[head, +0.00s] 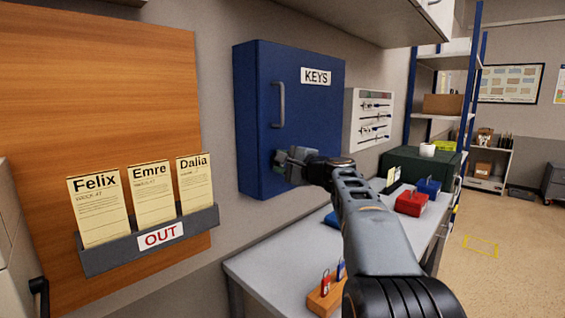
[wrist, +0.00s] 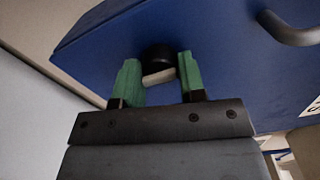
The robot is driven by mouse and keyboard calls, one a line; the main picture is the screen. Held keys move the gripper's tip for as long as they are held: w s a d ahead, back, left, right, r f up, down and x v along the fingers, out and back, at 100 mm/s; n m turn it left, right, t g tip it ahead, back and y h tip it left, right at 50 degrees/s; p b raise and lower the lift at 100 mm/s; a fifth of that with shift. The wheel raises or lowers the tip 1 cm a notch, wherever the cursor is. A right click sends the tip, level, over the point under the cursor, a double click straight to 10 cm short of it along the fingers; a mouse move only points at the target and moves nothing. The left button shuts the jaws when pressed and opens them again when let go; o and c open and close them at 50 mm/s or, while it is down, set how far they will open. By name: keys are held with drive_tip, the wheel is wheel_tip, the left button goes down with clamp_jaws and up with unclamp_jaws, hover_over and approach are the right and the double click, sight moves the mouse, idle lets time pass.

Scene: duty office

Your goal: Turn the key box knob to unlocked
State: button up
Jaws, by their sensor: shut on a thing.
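The key box (head: 295,120) is a dark blue wall cabinet with a KEYS label and a grey bar handle (head: 279,105); its door is shut. In the wrist view the blue door (wrist: 210,35) fills the upper part. The black knob (wrist: 157,55) with a pale bar on it sits between the green fingers of my gripper (wrist: 159,78), which is shut on it. In the head view my gripper (head: 283,164) reaches the lower part of the door and hides the knob. No lock marking can be read.
A grey counter (head: 270,268) below holds a wooden padlock stand (head: 325,298), a red box (head: 410,203), a blue box (head: 429,187) and a dark green case (head: 415,165). A card rack marked OUT (head: 150,240) hangs at left. A white key panel (head: 370,118) is right of the box.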

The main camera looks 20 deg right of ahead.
drive_tip(key=o, duration=0.9)
drive_tip(key=shift+s, duration=0.1)
drive_tip(key=b+v, duration=0.2)
drive_tip(key=v, duration=1.1)
drive_tip(key=shift+s, duration=0.35)
drive_tip(key=shift+f, duration=0.1)
